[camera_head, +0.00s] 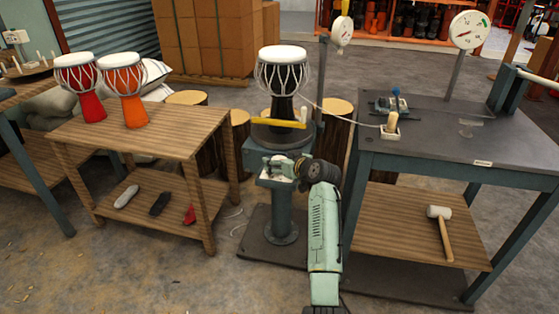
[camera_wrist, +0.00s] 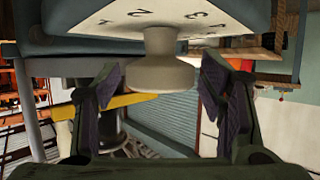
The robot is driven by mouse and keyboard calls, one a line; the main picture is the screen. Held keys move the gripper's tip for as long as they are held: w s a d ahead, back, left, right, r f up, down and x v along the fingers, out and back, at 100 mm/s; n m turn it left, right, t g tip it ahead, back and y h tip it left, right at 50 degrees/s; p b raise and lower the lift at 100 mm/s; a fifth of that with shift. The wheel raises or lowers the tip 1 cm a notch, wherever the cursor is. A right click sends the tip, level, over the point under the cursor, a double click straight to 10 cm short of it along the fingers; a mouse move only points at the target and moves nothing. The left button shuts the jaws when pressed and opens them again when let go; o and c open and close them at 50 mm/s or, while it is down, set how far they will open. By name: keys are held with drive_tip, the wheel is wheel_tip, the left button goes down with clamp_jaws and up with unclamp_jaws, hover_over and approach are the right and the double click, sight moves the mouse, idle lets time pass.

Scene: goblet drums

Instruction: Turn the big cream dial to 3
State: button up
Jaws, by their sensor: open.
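The big cream dial (camera_wrist: 162,72) shows in the wrist view as a round knob on a short neck. It stands out from a pale plate (camera_wrist: 115,14) with printed numbers, among them a 2 and a 3. My gripper (camera_wrist: 160,82) is open, with one dark-padded finger on each side of the dial and a visible gap at both sides. I cannot make out a pointer mark on the dial. In the head view my gripper (camera_head: 296,172) is at the front of the teal stand (camera_head: 283,210); the dial is hard to make out there.
A white-headed drum (camera_head: 284,72) stands on the turntable above, with a yellow bar (camera_head: 278,122) across its front. A wooden table (camera_head: 160,135) with two drums is at left. A dark workbench (camera_head: 440,135) with a gauge (camera_head: 468,30) is close at right.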

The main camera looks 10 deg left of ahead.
drive_tip(key=c, duration=1.1)
drive_tip(key=shift+c, duration=0.2)
